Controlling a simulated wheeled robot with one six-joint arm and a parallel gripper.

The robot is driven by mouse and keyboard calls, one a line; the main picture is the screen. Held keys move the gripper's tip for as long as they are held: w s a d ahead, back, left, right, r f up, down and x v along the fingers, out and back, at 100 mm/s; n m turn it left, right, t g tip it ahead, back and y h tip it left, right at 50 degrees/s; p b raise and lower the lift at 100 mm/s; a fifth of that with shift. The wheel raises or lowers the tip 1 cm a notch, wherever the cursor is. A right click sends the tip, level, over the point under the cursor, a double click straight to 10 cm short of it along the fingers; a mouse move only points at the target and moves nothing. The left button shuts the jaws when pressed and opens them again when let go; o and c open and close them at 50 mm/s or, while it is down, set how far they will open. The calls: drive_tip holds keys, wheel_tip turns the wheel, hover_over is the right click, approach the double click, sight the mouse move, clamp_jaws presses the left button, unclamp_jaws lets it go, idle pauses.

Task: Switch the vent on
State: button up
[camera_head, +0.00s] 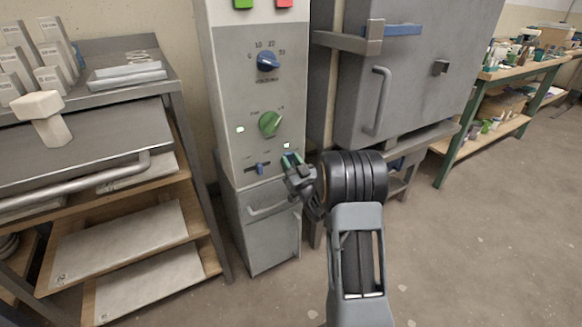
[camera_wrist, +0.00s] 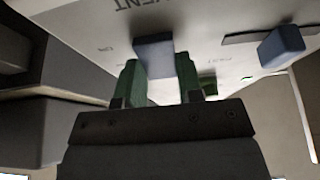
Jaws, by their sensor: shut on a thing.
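The vent switch (camera_wrist: 153,57) is a small blue-grey block on the light panel, beside the printed word VENT in the wrist view. My gripper (camera_wrist: 160,75) has green fingertips, one on each side of the block, and is shut on it. Smaller print lies to either side of the switch, too blurred to read surely. In the head view my gripper (camera_head: 290,158) is at the lower right of the grey control panel (camera_head: 225,100), and it hides most of the switch there.
A blue slider (camera_head: 260,168) sits left of my gripper and also shows in the wrist view (camera_wrist: 281,46). A green knob (camera_head: 270,123) and a blue dial (camera_head: 267,61) are above. A kiln-like cabinet (camera_head: 410,80) stands right, a shelf rack (camera_head: 165,130) left. Floor is clear at lower right.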

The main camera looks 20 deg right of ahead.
drive_tip(key=o, duration=0.9)
drive_tip(key=shift+o, duration=0.2)
drive_tip(key=shift+s, duration=0.1)
drive_tip(key=p+v, duration=0.2)
drive_tip(key=v, duration=1.1)
drive_tip(key=shift+s, duration=0.3)
drive_tip(key=shift+f, duration=0.1)
